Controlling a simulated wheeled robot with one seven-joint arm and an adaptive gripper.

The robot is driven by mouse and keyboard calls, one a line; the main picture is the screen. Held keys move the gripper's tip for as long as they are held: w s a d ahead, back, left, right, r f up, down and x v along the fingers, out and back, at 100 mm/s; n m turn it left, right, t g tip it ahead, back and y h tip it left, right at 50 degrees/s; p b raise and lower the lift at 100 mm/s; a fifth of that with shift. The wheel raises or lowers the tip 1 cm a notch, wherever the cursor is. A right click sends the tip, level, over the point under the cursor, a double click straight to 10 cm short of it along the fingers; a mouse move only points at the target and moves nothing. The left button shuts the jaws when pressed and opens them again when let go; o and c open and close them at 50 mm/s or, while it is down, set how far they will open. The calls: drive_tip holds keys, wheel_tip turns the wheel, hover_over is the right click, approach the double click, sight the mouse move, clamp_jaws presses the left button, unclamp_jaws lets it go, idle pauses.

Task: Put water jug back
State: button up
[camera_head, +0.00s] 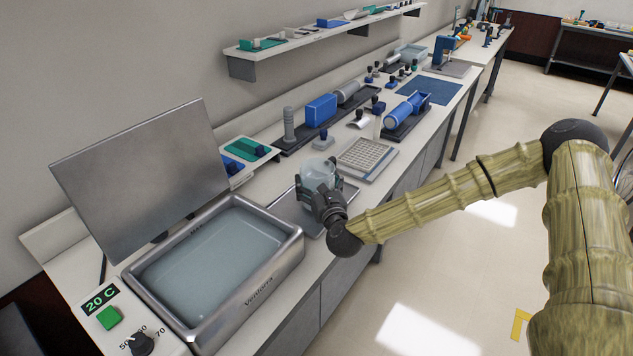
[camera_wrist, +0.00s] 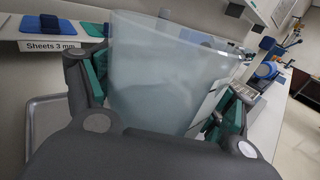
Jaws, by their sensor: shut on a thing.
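The water jug (camera_head: 318,172) is a clear, pale bluish container. My gripper (camera_head: 320,190) is shut on it, with a finger on each side. In the wrist view the jug (camera_wrist: 165,75) fills the middle, between the green-padded fingers of my gripper (camera_wrist: 160,95). It looks roughly upright and sits over or on a grey metal tray (camera_head: 300,213) on the bench. I cannot tell whether its base touches the tray.
A steel water bath (camera_head: 290,262) with a raised lid (camera_head: 140,180) stands to the left. A keypad-like grey tray (camera_head: 368,158) and blue apparatus (camera_head: 405,112) stand to the right. Green and blue sheets (camera_head: 245,149) lie behind. The floor (camera_head: 440,250) in front is clear.

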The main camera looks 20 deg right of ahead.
drive_tip(key=shift+f, duration=0.35)
drive_tip(key=shift+f, duration=0.15)
drive_tip(key=o, duration=1.7)
drive_tip(key=s+b, duration=0.3)
drive_tip(key=s, duration=0.9)
drive_tip(key=shift+b, duration=0.4)
